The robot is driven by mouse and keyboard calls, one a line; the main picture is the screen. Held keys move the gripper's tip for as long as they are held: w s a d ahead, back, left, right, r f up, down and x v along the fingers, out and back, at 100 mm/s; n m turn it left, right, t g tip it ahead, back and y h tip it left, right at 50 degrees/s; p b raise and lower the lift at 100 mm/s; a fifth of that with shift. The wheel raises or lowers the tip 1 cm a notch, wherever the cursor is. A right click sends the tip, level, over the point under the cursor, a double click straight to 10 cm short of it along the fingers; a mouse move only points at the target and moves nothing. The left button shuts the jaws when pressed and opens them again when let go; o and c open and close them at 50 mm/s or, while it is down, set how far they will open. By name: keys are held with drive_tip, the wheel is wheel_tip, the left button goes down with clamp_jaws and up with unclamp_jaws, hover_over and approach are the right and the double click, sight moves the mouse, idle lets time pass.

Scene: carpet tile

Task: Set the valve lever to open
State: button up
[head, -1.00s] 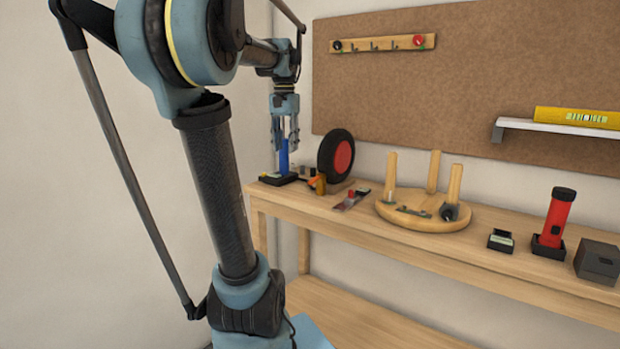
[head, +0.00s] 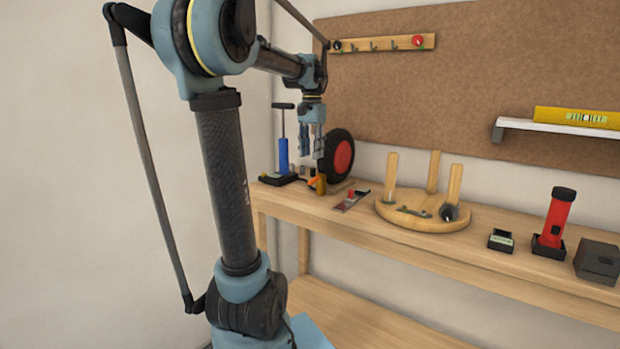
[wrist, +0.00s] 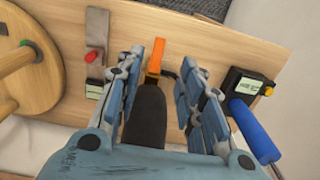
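A small orange part (wrist: 154,62) shows between my fingertips in the wrist view, near the bench's front edge; it looks like the valve lever. In the head view it is a small orange piece (head: 312,182) beside a brass-coloured body (head: 321,185), in front of the wheel. Its set position is too small to tell. My gripper (head: 311,145) hangs above it, fingers pointing down, apart from it. In the wrist view my gripper (wrist: 172,58) is open, with nothing held between its fingers.
A blue pump with black handle (head: 283,156) stands close left; a black wheel (head: 338,158) with red hub stands close behind. A strip with a red button (head: 352,200) and an upturned stool (head: 425,218) lie to the right. The bench's front edge is near.

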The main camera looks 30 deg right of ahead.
sight(311, 180)
wheel_tip(311, 180, down, 10)
drive_tip(key=shift+r, duration=0.25)
idle(0.3)
clamp_jaws()
